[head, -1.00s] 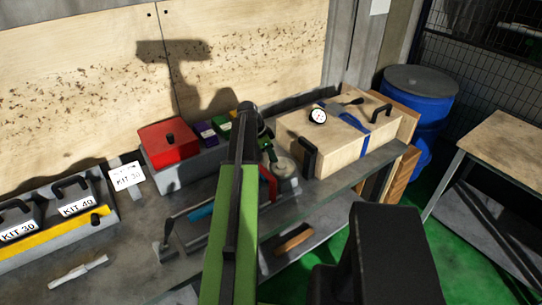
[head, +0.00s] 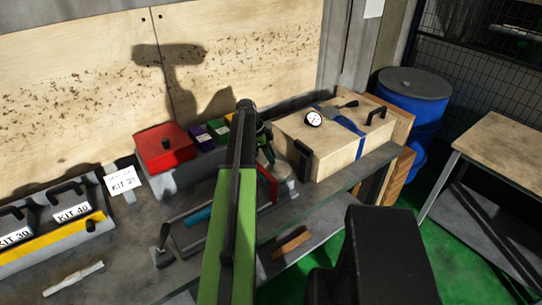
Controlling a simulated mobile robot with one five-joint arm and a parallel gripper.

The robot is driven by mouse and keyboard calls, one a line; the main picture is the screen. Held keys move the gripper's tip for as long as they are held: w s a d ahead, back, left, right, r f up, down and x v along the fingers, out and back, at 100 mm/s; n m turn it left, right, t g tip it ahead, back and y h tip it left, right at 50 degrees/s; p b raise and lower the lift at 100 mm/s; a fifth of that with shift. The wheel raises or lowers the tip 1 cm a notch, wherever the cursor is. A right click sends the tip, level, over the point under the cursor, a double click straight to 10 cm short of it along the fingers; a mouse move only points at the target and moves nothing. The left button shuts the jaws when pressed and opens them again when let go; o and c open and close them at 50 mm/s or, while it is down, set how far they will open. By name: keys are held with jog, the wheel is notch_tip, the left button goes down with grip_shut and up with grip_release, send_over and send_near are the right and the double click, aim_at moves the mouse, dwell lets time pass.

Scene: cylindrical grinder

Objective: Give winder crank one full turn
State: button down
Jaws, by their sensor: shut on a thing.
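My green and black arm reaches over the bench, and my gripper (head: 268,158) points down at its far end, largely behind the arm. It is shut at a grey round device (head: 284,173), which looks like the winder, on the bench left of the wooden box. The crank is too small and too covered by my gripper and arm to make out, so its angle cannot be told.
A wooden box (head: 336,146) with black handles, a dial gauge (head: 313,119) and a blue strap stands right of the device. A red box (head: 163,149) is to the left. A red-ended bar (head: 267,184) lies close in front. A blue drum (head: 412,100) stands beyond the bench.

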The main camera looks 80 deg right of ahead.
jog(key=c, duration=1.2)
grip_release()
jog(key=shift+c, duration=0.2)
jog(key=p+v, duration=1.6)
jog(key=v, duration=0.1)
jog(key=shift+r, duration=0.2)
